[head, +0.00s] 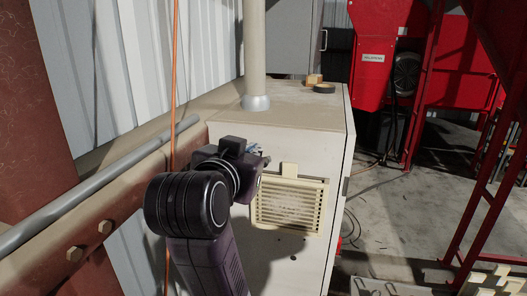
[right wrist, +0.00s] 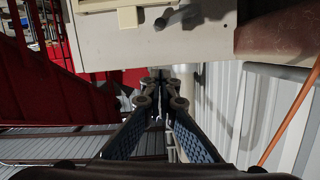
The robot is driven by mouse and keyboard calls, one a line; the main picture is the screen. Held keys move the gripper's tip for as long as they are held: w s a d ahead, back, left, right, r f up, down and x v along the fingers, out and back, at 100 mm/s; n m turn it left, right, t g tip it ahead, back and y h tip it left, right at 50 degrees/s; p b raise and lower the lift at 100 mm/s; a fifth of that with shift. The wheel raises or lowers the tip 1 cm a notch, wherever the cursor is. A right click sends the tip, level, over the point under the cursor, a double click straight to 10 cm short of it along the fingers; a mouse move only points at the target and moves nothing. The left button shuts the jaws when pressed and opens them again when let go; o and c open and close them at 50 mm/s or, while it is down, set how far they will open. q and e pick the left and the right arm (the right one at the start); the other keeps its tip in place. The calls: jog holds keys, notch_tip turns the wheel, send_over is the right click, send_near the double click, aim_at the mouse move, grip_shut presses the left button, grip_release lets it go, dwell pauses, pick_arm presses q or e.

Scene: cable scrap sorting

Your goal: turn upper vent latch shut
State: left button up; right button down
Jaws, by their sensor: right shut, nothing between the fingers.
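A cream vent (head: 290,205) with louvres sits on the front of a pale cabinet. A small cream tab (head: 289,170) stands at the middle of its top edge and looks like the upper latch; I cannot tell its turn position. In the right wrist view the tab (right wrist: 127,17) shows at the top, with a small grey knob-like part (right wrist: 178,16) beside it. My right gripper (head: 264,160) is up and left of the vent, near the cabinet front. In the wrist view its fingers (right wrist: 160,88) are together and empty, apart from the tab. My left gripper is out of view.
A pipe (head: 255,50) rises from the cabinet top (head: 290,98), where a dark ring (head: 324,88) and a small block (head: 314,79) lie. A rusty beam (head: 120,210) and grey rail run along the left. Red machinery (head: 420,80) stands behind, right.

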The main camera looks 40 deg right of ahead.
jog(key=w+d+f+p, duration=0.3)
jog(key=w+d+f, duration=0.3)
jog(key=w+d, duration=0.1)
jog(key=shift+d+p, duration=0.15)
jog(key=shift+p, duration=0.25)
jog(key=shift+f, duration=0.1)
jog(key=f+m, duration=0.1)
jog(key=f+m+t+b, duration=0.1)
jog(key=m, duration=0.1)
jog(key=s+f+m, duration=0.1)
jog(key=shift+d+y+b, duration=0.35)
jog(key=shift+d+y, duration=0.05)
jog(key=shift+d, duration=0.1)
